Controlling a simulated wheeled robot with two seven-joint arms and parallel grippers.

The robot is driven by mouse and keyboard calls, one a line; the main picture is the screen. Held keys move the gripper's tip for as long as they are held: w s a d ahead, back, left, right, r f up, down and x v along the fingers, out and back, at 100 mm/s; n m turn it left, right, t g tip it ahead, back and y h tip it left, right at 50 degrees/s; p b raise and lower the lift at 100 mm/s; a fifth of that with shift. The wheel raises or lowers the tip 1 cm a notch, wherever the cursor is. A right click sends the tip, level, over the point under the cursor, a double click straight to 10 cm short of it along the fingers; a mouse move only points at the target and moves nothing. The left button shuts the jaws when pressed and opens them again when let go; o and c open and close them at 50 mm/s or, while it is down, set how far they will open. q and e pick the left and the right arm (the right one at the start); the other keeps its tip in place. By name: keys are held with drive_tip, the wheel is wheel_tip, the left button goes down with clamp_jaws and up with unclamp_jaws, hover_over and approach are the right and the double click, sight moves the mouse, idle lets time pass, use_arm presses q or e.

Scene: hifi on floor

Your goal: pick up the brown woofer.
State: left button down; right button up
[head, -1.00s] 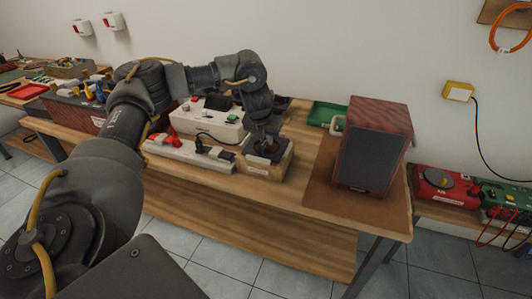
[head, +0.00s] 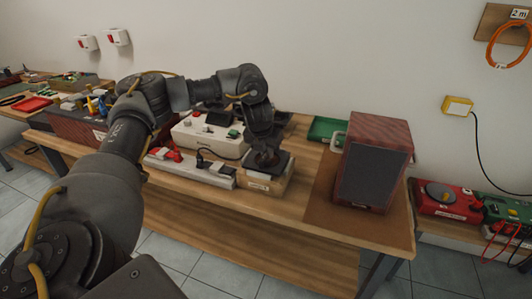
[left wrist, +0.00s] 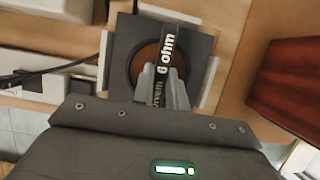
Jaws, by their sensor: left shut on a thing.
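The brown woofer (left wrist: 150,58) has a dark square frame and a brown cone. A black bar marked "6 ohm" crosses it in the left wrist view. My left gripper (left wrist: 163,80) is shut on the woofer at this bar. In the head view the woofer (head: 283,161) is a dark plate at the top of a small light wooden box (head: 258,183), with my left gripper (head: 265,150) pointing down onto it. I cannot tell how much gap lies between woofer and box. The gripper hides part of the cone. My right gripper is not seen.
A red-brown loudspeaker cabinet (head: 373,165) stands to the right on a brown mat (head: 325,190). A white power strip (head: 190,168) and a white device (head: 205,138) stand left of the box. A green tray (head: 323,129) lies behind. The bench front is clear.

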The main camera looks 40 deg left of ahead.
use_arm(q)
wheel_tip(320, 180, up, 3)
drive_tip(key=shift+p, duration=1.1)
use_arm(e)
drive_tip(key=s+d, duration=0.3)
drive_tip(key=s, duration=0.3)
use_arm(q)
drive_tip(key=s+a+r+p, duration=0.3)
drive_tip(key=s+r+p, duration=0.1)
drive_tip(key=s+p, duration=0.1)
drive_tip(key=s+a+r+p, duration=0.2)
drive_tip(key=s+r+p, duration=0.3)
drive_tip(key=s+p, duration=0.1)
drive_tip(key=shift+s+a+r, duration=0.3)
drive_tip(key=shift+s+a, duration=0.1)
drive_tip(key=shift+s, duration=0.5)
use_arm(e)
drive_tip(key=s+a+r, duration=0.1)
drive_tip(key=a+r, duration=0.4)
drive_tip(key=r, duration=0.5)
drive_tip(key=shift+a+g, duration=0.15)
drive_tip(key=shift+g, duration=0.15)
